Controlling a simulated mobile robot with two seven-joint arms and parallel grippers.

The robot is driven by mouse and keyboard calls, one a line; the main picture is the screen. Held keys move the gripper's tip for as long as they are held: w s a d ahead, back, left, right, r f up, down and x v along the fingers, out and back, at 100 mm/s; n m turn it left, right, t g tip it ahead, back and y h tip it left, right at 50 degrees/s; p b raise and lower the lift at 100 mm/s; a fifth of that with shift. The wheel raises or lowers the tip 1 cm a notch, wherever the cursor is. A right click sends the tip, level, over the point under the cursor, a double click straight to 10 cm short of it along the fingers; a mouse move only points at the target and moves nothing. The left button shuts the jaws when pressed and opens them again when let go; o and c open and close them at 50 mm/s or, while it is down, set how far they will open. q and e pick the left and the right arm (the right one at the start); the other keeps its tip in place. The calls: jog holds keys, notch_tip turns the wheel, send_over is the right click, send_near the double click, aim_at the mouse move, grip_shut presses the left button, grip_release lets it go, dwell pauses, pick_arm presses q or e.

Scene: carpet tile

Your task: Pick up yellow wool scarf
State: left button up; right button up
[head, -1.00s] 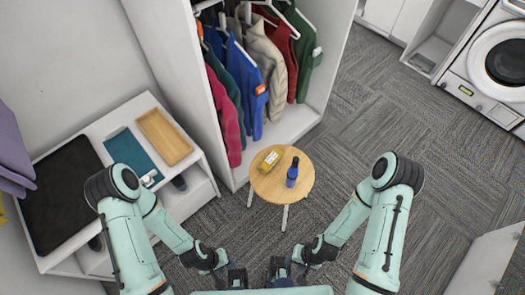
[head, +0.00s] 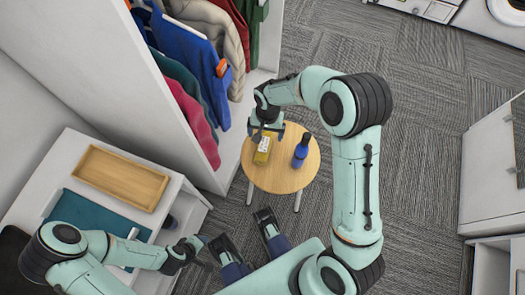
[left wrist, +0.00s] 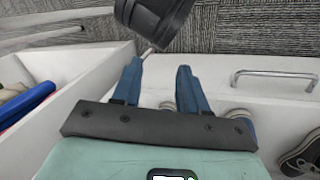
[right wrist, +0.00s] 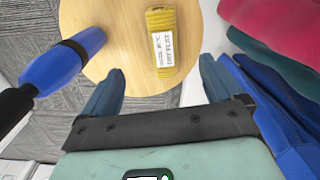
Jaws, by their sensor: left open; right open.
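The yellow wool scarf (head: 263,150) is a small folded bundle with a white printed label, lying on a round wooden table (head: 280,181). In the right wrist view the scarf (right wrist: 162,40) lies just beyond my fingertips, between their lines. My right gripper (head: 268,129) is above the table's far-left part, close to the scarf; its open fingers (right wrist: 158,75) hold nothing. My left gripper (head: 203,240) is at lower left, away from the table, beside the white bench. In the left wrist view its fingers (left wrist: 158,66) are apart and empty.
A blue bottle with a dark top (head: 301,152) stands on the table right of the scarf. Clothes hang in an open wardrobe (head: 185,95) close to the table's left. A white bench holds a wooden tray (head: 122,177). Carpet right of the table (head: 425,120) is clear.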

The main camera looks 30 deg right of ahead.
jog(key=w, duration=0.1)
jog(key=b, duration=0.3)
send_over(264, 143)
jog(key=shift+m, duration=0.3)
jog(key=f, duration=0.6)
jog(key=shift+s+d, duration=0.15)
jog(key=shift+s, duration=0.1)
jog(key=shift+f, duration=0.6)
jog(key=f, duration=0.2)
jog(key=f+b, duration=0.1)
jog(key=shift+w+f, duration=0.2)
jog(key=shift+f, duration=0.2)
jog(key=shift+f+b, duration=0.3)
jog(key=shift+f, duration=0.05)
pick_arm(q)
jog(key=w+a+f+y, duration=0.1)
jog(key=w+a+f, duration=0.2)
jog(key=f, duration=0.3)
jog(key=shift+w+f+t, duration=0.25)
jog(key=shift+t, duration=0.15)
pick_arm(e)
jog(key=shift+r, duration=0.1)
jog(key=c, duration=1.2)
